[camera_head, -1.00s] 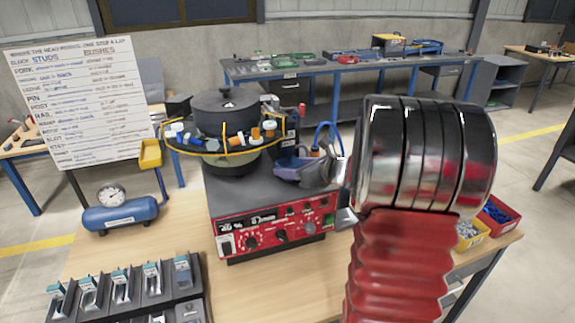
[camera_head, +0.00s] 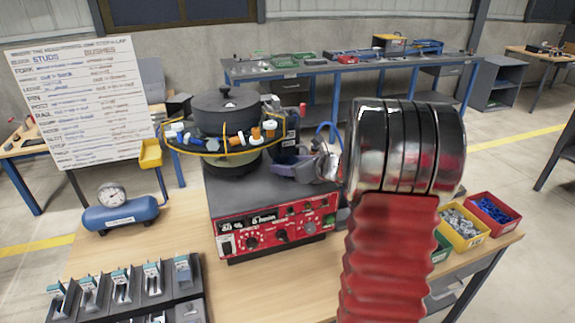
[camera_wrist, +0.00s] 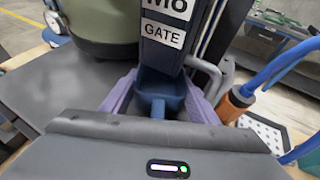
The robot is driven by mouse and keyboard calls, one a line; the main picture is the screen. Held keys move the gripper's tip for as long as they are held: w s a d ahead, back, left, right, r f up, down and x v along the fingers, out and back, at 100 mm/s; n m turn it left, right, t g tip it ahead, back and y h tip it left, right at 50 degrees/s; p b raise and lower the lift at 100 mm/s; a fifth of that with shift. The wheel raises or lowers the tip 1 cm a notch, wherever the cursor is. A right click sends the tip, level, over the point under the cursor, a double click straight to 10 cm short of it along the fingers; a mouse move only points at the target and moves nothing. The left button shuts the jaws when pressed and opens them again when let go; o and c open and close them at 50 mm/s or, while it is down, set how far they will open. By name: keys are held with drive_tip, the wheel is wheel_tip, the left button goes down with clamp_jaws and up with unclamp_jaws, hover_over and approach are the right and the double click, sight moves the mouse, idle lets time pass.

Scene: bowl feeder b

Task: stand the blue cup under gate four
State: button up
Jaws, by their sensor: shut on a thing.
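My gripper (camera_wrist: 155,100) has lavender fingers on both sides of a blue cup (camera_wrist: 165,92) and is shut on it. The cup stands near upright, just below a dark post with a white GATE label (camera_wrist: 163,36). The text above GATE is cut off at the top, so I cannot tell the gate number. In the head view my gripper (camera_head: 291,166) is at the right side of the bowl feeder (camera_head: 228,125), over its grey top. The cup is hard to make out there. I cannot tell whether its base touches anything.
The red control panel (camera_head: 272,233) is below the feeder. An orange-ended blue hose (camera_wrist: 240,95) is close on the right in the wrist view. A blue air tank (camera_head: 120,215), a dark rack (camera_head: 120,295) and a yellow bin (camera_head: 463,228) share the table. My arm hides the right part.

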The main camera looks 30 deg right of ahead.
drive_tip(key=o, duration=1.3)
drive_tip(key=shift+f, duration=0.1)
drive_tip(key=shift+s+r, duration=0.1)
drive_tip(key=shift+r, duration=0.1)
drive_tip(key=v, duration=1.2)
drive_tip(key=shift+f, duration=0.15)
